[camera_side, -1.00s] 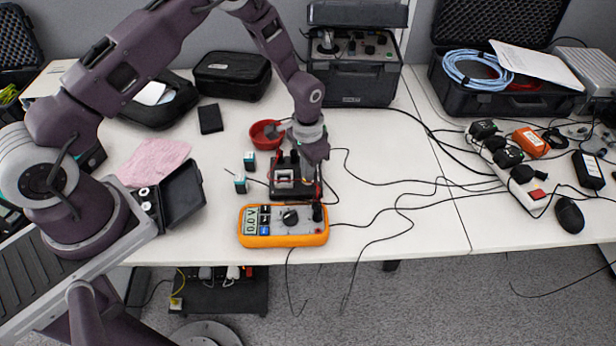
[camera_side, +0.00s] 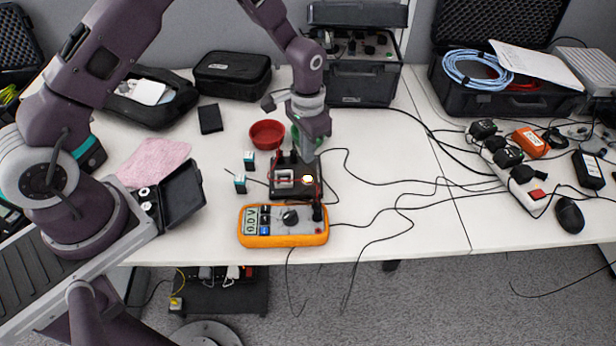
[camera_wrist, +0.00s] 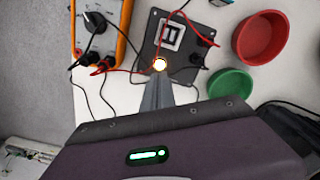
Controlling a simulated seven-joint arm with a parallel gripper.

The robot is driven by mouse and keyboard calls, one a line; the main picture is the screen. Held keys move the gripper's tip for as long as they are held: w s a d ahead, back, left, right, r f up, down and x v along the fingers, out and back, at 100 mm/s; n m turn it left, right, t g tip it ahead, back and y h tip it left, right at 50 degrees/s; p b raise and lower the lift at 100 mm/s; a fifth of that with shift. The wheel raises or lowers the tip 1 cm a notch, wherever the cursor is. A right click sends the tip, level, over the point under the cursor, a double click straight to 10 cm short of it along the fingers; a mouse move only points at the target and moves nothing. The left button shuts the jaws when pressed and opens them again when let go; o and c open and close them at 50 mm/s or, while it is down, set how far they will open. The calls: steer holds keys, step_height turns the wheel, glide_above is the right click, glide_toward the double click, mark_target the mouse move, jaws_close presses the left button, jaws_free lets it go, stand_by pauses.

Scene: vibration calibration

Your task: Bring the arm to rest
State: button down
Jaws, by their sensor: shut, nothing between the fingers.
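My gripper (camera_side: 307,158) is above the black test board (camera_side: 284,192), at the board's right part. The wrist view shows its narrow fingers (camera_wrist: 157,92) together, pointing at a small glowing lamp (camera_wrist: 160,65) on the board (camera_wrist: 150,52). The lamp also shows lit in the side view (camera_side: 307,179). I cannot tell whether the fingertips touch it. The board carries a white-framed part (camera_wrist: 172,37) and red and black leads. The orange multimeter (camera_side: 283,228) lies in front of the board and reads about 0.0 V.
A red bowl (camera_side: 267,134) and a green round dish (camera_wrist: 231,83) are close by. Two small teal-and-dark blocks (camera_side: 240,183) stand left of the board. An open black case (camera_side: 180,195) and a pink cloth (camera_side: 153,160) lie further left. Loose cables cross the table at right.

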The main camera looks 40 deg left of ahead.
steer(key=s+a+r+n+t, duration=0.1)
steer(key=s+r, duration=0.3)
steer(key=r, duration=0.7)
steer(key=s+a+r+t, duration=0.15)
steer(key=s+r, duration=0.25)
steer(key=r, duration=0.8)
steer(key=s+r+n+t, duration=0.1)
steer(key=s+r, duration=0.2)
steer(key=s, duration=0.7)
steer(key=s+r+n+t, duration=0.1)
steer(key=s+r+t, duration=0.1)
steer(key=s, duration=0.8)
steer(key=shift+d+r, duration=0.3)
steer(key=shift+r, duration=0.55)
